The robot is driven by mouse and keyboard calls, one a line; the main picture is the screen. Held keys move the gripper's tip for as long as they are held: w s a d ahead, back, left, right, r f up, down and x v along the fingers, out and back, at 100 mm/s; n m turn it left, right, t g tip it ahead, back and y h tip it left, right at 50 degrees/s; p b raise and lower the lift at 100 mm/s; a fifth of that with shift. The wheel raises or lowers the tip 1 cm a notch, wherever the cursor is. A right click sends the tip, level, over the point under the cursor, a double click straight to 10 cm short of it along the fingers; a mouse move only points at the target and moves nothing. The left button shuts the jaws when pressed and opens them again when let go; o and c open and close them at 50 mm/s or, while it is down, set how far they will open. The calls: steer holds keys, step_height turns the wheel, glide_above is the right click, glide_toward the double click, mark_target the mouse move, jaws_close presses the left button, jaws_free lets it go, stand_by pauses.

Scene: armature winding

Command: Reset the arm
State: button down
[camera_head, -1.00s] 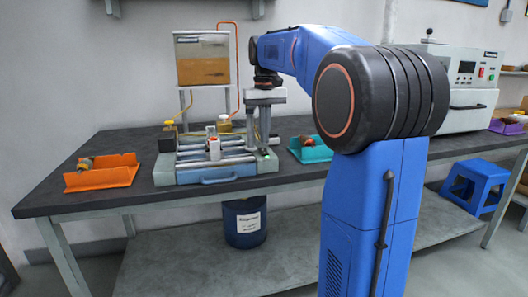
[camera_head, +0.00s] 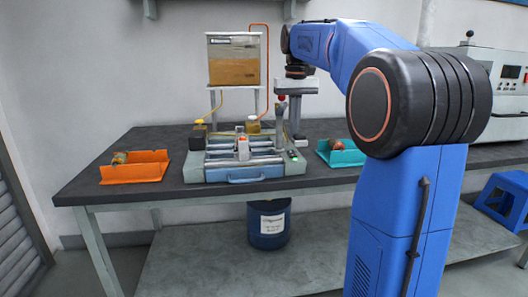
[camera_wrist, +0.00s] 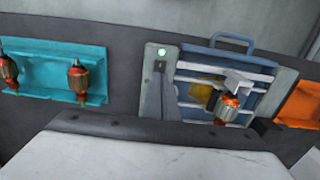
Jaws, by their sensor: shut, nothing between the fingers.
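My gripper (camera_head: 296,132) hangs down from my blue arm in the head view, over the right end of the winding machine (camera_head: 243,173). Its fingers are together with nothing seen between them, and their tips are hard to separate from the machine's post behind. The wrist view also shows the winding machine (camera_wrist: 285,82) from above, with its blue handle, grey rails and a copper-and-red armature (camera_wrist: 227,107) near a pale block. A pale grey body with a dark edge fills the bottom of the wrist view.
A teal tray (camera_head: 350,158) right of the machine holds armatures (camera_wrist: 78,80). An orange tray (camera_head: 135,174) stands left. A tank of amber liquid (camera_head: 233,72) stands behind the machine. A blue drum (camera_head: 268,228) is below the table, and a blue stool (camera_head: 503,198) is at right.

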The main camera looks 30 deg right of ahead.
steer(key=s+a+f+n+t, duration=0.1)
steer(key=s+a+f, duration=0.35)
steer(key=s, duration=0.25)
steer(key=s+a+f+n+t, duration=0.1)
steer(key=s+a+f, duration=0.3)
steer(key=s+a, duration=0.3)
steer(key=s+a+f+n+t, duration=0.1)
steer(key=s+a+f, duration=0.3)
steer(key=s+f, duration=1.2)
steer(key=shift+a+f+t, duration=0.15)
steer(key=shift+f+t, duration=0.25)
steer(key=shift+t, duration=0.5)
steer(key=shift+r, duration=0.1)
